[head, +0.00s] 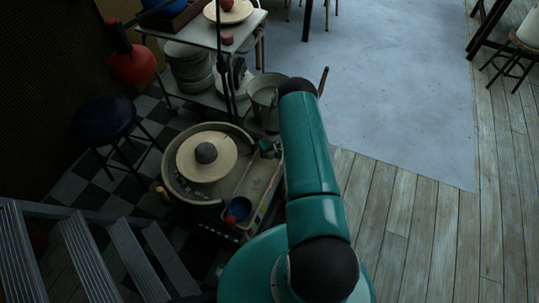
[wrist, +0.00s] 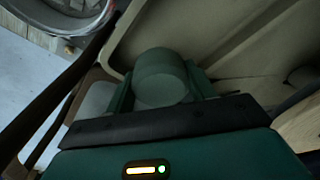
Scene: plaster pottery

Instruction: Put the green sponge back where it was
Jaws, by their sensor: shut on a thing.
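The green sponge (wrist: 160,75) is a rounded, dark green piece in the wrist view. My gripper (wrist: 162,90) is shut on it, with one finger at each side. Behind the sponge is the beige surface of the pottery wheel's pan or tray (wrist: 225,30); I cannot tell whether the sponge touches it. In the head view my gripper (head: 268,148) is at the right rim of the wheel's pan (head: 174,185), above the far end of the side tray (head: 262,185). The sponge cannot be made out there.
A dark lump (head: 206,152) sits on the wheel head (head: 190,168). A blue bowl (head: 239,208) stands at the tray's near end. A metal bucket (head: 264,98) is just behind my gripper. A shelf cart (head: 195,38) stands behind, a stool (head: 104,118) left.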

